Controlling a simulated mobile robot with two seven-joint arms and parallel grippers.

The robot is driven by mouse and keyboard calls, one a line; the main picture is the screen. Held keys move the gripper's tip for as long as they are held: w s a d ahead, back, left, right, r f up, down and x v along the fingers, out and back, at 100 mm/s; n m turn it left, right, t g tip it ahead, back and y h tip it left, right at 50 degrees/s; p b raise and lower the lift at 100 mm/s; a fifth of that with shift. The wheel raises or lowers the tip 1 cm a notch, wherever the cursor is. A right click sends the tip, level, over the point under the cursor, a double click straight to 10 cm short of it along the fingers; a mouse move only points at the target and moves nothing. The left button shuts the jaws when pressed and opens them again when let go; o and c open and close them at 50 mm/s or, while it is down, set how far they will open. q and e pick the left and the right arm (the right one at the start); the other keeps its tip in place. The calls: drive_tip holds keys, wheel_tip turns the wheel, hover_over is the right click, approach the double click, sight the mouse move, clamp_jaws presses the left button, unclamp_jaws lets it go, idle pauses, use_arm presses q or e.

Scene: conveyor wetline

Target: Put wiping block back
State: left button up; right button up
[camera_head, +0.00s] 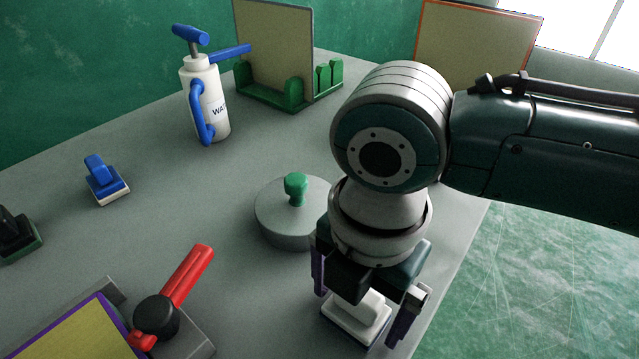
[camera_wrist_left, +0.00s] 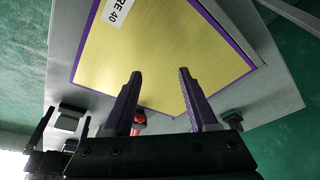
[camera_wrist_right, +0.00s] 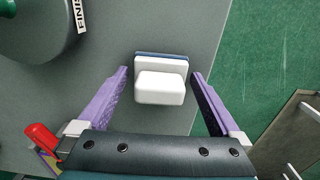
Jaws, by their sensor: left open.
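A white block on a thin blue base, seemingly the wiping block (camera_head: 360,316), sits on the grey table near its right edge. It also shows in the right wrist view (camera_wrist_right: 160,88). My right gripper (camera_head: 357,312) points down over it, with a finger on each side and a gap to both. My left gripper is outside the head view. In the left wrist view my left gripper (camera_wrist_left: 160,73) is open and empty in front of a yellow panel with a purple frame (camera_wrist_left: 150,60).
A round grey lid-like disc with a green knob (camera_head: 295,188) stands close left of my right gripper. A red-handled lever (camera_head: 186,277), a blue-handled block (camera_head: 105,183), a white pump bottle (camera_head: 206,100) and a green rack (camera_head: 293,97) stand farther left and back.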

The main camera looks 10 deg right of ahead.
use_arm(q)
drive_tip(key=shift+d, duration=0.1)
drive_tip(key=shift+r, duration=0.15)
use_arm(e)
drive_tip(key=shift+r, duration=0.35)
use_arm(q)
wheel_tip(320, 180, up, 2)
drive_tip(key=p, duration=0.2)
drive_tip(key=shift+r+p, duration=0.2)
drive_tip(key=shift+p, duration=0.15)
use_arm(e)
wheel_tip(320, 180, up, 12)
drive_tip(key=shift+f, duration=0.2)
drive_tip(key=s+a+f+m+t+y, duration=0.2)
drive_tip(key=s+a+m+y, duration=0.3)
drive_tip(key=m, duration=0.6)
drive_tip(key=s+d+f+m+t+h, duration=0.1)
drive_tip(key=s+d+m+h, duration=0.4)
drive_tip(key=d+m, duration=0.7)
drive_tip(key=shift+s+d+f+m, duration=0.4)
drive_tip(key=shift+s+d+f, duration=0.1)
drive_tip(key=shift+s+d, duration=0.65)
drive_tip(key=shift+w, duration=0.1)
